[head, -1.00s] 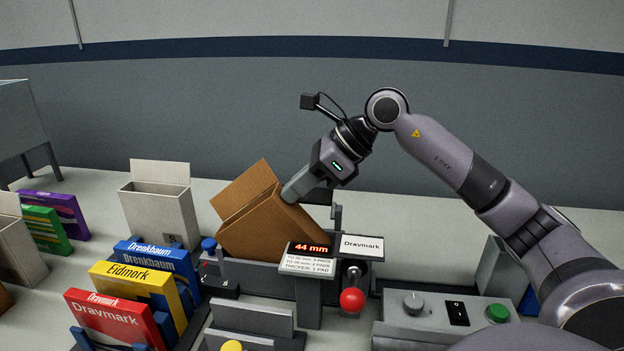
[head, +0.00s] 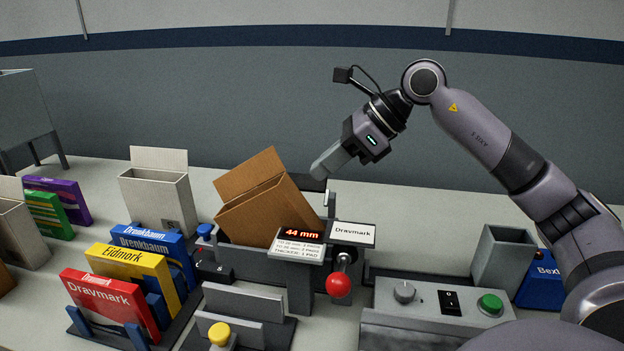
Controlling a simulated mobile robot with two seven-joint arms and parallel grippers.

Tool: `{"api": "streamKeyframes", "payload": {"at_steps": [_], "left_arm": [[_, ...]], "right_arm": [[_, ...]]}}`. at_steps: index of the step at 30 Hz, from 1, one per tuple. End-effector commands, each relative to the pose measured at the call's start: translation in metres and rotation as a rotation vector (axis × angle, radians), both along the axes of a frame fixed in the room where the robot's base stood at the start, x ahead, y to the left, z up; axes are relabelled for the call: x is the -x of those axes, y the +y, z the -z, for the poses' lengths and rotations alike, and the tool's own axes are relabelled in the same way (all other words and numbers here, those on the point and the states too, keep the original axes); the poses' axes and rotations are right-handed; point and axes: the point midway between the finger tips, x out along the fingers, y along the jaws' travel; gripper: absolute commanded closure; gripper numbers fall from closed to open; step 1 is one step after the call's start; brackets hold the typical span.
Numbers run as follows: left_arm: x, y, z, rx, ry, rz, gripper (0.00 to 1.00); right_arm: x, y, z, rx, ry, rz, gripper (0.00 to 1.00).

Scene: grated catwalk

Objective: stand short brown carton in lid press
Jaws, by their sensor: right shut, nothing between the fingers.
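The short brown carton (head: 264,218) has its lid flap up and leans tilted in the lid press (head: 298,285), behind the display reading "44 mm" and the "Dravmark" sign. Its lower part is hidden by the press, so I cannot tell how it meets the bed. The press has a lever with a red knob (head: 339,285). My right gripper (head: 319,170) is shut and empty, above and to the right of the carton, apart from it. My left gripper is not in view.
White cartons stand open at the left (head: 158,204). A red box (head: 104,309), a yellow box (head: 135,273) and blue boxes stand in a rack at front left. A control box with a green button (head: 490,304) and a grey bin (head: 503,262) are at the right.

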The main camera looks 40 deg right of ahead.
Motion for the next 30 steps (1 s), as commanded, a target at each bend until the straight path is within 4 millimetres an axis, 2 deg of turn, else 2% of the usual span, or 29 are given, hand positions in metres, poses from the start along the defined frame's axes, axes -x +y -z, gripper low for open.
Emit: {"api": "streamKeyframes", "payload": {"at_steps": [6,12,24,30], "left_arm": [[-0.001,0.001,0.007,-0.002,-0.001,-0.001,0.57],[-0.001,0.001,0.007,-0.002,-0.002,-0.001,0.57],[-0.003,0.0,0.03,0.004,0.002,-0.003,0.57],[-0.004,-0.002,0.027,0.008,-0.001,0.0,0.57]], "right_arm": [[0.024,-0.024,-0.032,0.002,0.0,0.001,1.0],[0.035,-0.034,-0.048,0.0,0.002,-0.001,1.0],[0.057,-0.059,-0.032,-0.002,0.006,0.007,1.0],[0.061,-0.063,-0.03,-0.001,0.006,0.011,1.0]]}}
